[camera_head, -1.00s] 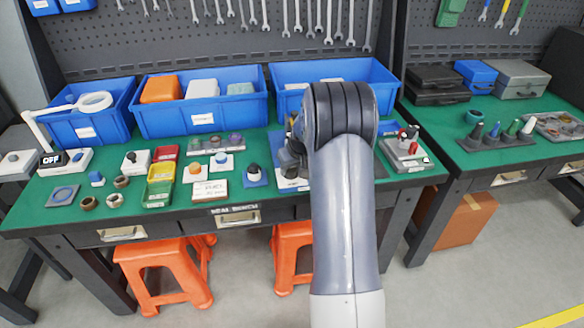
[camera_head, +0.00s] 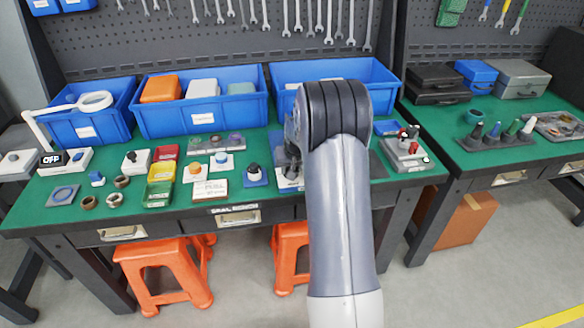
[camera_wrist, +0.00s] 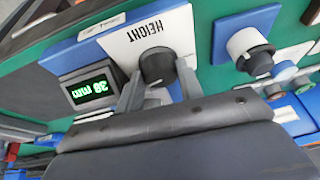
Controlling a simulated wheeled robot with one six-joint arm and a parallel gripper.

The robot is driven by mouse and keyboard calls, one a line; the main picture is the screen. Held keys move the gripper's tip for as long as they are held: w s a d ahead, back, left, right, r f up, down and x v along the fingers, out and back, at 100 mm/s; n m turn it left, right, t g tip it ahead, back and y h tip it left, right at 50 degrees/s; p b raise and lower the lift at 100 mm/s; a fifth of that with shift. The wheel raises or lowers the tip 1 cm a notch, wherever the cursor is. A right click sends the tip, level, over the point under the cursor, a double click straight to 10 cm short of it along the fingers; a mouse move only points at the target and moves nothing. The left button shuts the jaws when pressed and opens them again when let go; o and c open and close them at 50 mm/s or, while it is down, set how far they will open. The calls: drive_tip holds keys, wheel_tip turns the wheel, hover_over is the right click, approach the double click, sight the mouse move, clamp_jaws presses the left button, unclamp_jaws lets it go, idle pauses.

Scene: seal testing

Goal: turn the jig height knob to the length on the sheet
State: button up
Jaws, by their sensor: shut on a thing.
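The black height knob (camera_wrist: 157,64) sits on a white plate (camera_wrist: 125,46) lettered HEIGHT, upside down in the wrist view. My gripper (camera_wrist: 159,82) has a finger on each side of the knob and is shut on it. Beside the plate, a lit green display (camera_wrist: 91,91) shows two digits and "mm" upside down; it seems to read 38 mm. In the head view my arm hides most of the jig (camera_head: 289,184) and the gripper. A white card (camera_head: 210,190) with print too small to read lies left of the jig.
A blue base with a white-collared dark knob (camera_wrist: 249,48) stands close beside the jig. Blue bins (camera_head: 205,112) line the back of the green bench. A grey fixture with red parts (camera_head: 405,150) stands right of my arm.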

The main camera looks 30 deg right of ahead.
drive_tip(key=m+h+b, duration=0.1)
drive_tip(key=m, duration=0.1)
drive_tip(key=m+b, duration=0.1)
drive_tip(key=m, duration=0.1)
drive_tip(key=shift+w+a+f+g+h, duration=0.1)
drive_tip(key=shift+a+f+g+h, duration=0.1)
drive_tip(key=shift+g+h, duration=0.2)
drive_tip(key=m+g+h+b, duration=0.1)
drive_tip(key=m+b, duration=0.2)
drive_tip(key=m, duration=0.2)
drive_tip(key=shift+w+a+b, duration=0.1)
drive_tip(key=shift+a+b, duration=0.05)
drive_tip(key=shift+b, duration=0.15)
drive_tip(key=m+g, duration=0.1)
drive_tip(key=m, duration=0.1)
drive_tip(key=m+g+h+b, duration=0.1)
drive_tip(key=m, duration=0.1)
drive_tip(key=shift+w+r+m, duration=0.15)
drive_tip(key=shift+m, duration=0.15)
drive_tip(key=shift+w+m+g, duration=0.1)
drive_tip(key=shift+m+g, duration=0.6)
drive_tip(key=shift+m, duration=1.1)
drive_tip(key=o, duration=0.7)
drive_tip(key=shift+r, duration=0.1)
